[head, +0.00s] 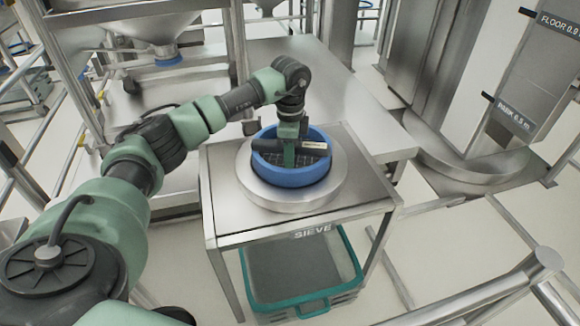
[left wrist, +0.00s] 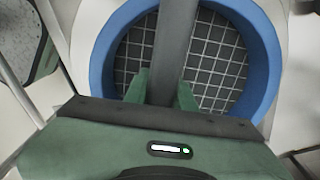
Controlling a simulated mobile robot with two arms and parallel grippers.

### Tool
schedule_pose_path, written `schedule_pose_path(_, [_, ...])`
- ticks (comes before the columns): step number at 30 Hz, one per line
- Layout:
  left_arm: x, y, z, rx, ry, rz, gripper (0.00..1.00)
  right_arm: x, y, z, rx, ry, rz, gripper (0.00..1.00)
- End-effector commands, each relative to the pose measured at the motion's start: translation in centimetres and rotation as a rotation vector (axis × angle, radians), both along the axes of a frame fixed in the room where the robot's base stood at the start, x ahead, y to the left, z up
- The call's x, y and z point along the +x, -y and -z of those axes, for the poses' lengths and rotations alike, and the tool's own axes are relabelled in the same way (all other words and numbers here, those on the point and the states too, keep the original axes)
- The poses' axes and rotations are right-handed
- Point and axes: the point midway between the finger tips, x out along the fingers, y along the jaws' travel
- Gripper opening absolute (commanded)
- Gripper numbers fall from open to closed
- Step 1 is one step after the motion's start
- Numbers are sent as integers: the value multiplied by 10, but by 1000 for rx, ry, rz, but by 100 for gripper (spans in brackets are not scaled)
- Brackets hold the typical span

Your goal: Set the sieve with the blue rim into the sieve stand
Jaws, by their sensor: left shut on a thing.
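The sieve with the blue rim (head: 290,178) is over the round steel sieve stand (head: 285,205) on a small steel table. The sieve looks level and roughly centred in the stand. Much of its blue wall shows above the steel; I cannot tell whether it rests on it. My left gripper (head: 289,152) reaches down into the sieve. In the left wrist view its green fingers (left wrist: 163,90) are shut on the grey bar (left wrist: 177,35) that crosses the sieve above the wire mesh (left wrist: 215,60). The blue rim (left wrist: 265,60) also shows there. My right gripper is not in view.
The small table (head: 225,205) carries a "SIEVE" label on its front edge. A teal-rimmed bin (head: 302,308) stands beneath it. A long steel table (head: 350,105) lies behind. A steel funnel (head: 150,25) is at upper left, and a rail (head: 545,262) is at lower right.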

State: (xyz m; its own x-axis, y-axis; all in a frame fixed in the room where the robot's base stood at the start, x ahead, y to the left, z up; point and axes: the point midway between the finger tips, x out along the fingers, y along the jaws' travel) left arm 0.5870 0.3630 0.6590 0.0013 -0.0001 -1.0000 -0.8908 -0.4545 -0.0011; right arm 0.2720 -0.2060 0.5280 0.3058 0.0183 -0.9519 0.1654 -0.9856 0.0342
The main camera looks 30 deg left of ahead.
Motion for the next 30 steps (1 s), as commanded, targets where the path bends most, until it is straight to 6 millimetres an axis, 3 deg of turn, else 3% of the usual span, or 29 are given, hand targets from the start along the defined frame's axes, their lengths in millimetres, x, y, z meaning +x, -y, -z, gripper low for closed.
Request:
schedule_pose_path(3, [-1, 0, 25, 0, -3, 0, 0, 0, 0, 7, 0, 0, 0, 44])
schedule_pose_path(6, [0, 0, 37, -1, 0, 1, 0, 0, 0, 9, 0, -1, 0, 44])
schedule_pose_path(17, [0, 0, 40, -1, 0, 1, 0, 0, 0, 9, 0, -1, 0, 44])
schedule_pose_path(18, [0, 0, 42, 0, -1, 1, 28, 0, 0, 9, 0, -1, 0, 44])
schedule_pose_path(20, [0, 0, 41, 0, -1, 1, 45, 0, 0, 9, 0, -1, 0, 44])
schedule_pose_path(30, [0, 0, 40, 0, 0, 1, 47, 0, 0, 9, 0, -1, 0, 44])
